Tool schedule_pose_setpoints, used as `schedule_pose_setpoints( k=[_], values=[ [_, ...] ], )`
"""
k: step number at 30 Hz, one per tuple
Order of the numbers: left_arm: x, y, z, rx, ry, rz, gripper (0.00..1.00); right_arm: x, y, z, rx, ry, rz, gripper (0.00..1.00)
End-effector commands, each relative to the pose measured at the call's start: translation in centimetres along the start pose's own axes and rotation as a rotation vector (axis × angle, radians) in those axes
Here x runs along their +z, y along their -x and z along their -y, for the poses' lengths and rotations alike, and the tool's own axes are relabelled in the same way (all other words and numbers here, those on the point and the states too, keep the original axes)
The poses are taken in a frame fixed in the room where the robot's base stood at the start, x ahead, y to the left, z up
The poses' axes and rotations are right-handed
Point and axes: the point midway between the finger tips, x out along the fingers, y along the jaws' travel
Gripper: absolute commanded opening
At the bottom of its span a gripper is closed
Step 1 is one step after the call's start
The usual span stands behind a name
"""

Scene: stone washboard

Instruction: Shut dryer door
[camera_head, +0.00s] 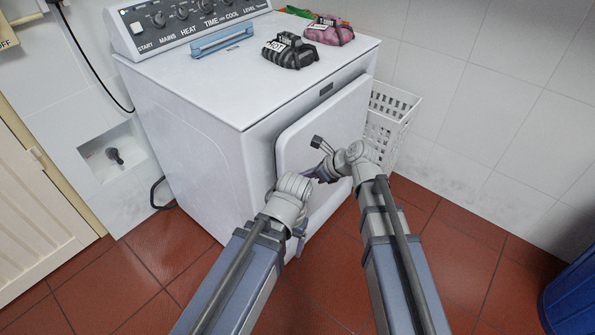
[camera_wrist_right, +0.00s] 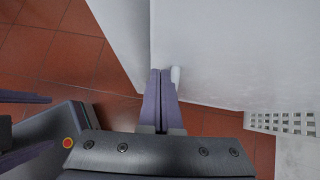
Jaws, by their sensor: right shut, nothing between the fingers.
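The white dryer (camera_head: 190,100) stands against the wall. Its door (camera_head: 300,145) is a pale panel on the front, with its edge standing slightly proud of the body; I cannot tell whether it is fully closed. My right gripper (camera_head: 322,172) is shut and empty, close to the door face. In the right wrist view its fingers (camera_wrist_right: 160,76) are together, pointing at the pale surface beside a small white peg-like part (camera_wrist_right: 176,77). My left gripper (camera_head: 299,232) is low by the door, mostly hidden behind its wrist; its purple fingers appear apart in the wrist view (camera_wrist_right: 22,125).
A white slatted basket (camera_head: 392,115) stands right of the dryer. Dark and pink bundles (camera_head: 290,52) and a blue bar (camera_head: 222,40) lie on top. A blue bin (camera_head: 572,295) is at lower right. Red tiled floor is free around the front.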

Motion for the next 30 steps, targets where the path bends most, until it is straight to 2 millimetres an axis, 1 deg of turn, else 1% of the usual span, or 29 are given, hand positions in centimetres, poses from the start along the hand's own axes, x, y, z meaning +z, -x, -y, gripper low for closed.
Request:
schedule_pose_setpoints(
  k=[1, 3, 9, 12, 15, 19, 30],
  values=[
    [0.1, 1.5, 0.1, 0.000, 0.000, 0.000, 0.79, 0.2, 1.9, -0.3, -0.002, -0.002, -0.001, 0.00],
    [0.2, 2.7, 0.2, 0.000, 0.000, 0.000, 0.79, 0.2, 3.5, -0.4, -0.003, -0.002, -0.002, 0.00],
    [0.3, 5.2, 0.5, 0.000, 0.000, 0.000, 0.79, 0.1, 7.2, -0.7, -0.003, -0.002, -0.004, 0.00],
    [0.4, 6.1, 0.6, 0.000, 0.000, 0.000, 0.79, -0.1, 8.6, -0.8, -0.002, -0.002, -0.004, 0.00],
    [0.4, 6.7, 0.6, 0.000, 0.000, 0.000, 0.79, -0.2, 9.5, -0.9, -0.002, -0.002, -0.004, 0.00],
    [0.4, 7.0, 0.7, 0.000, 0.000, 0.000, 0.79, -0.3, 10.2, -0.9, -0.002, -0.002, -0.004, 0.00],
    [0.4, 7.0, 0.7, 0.000, 0.000, 0.000, 0.79, -0.4, 10.3, -0.9, -0.001, -0.001, -0.005, 0.00]
  ],
)
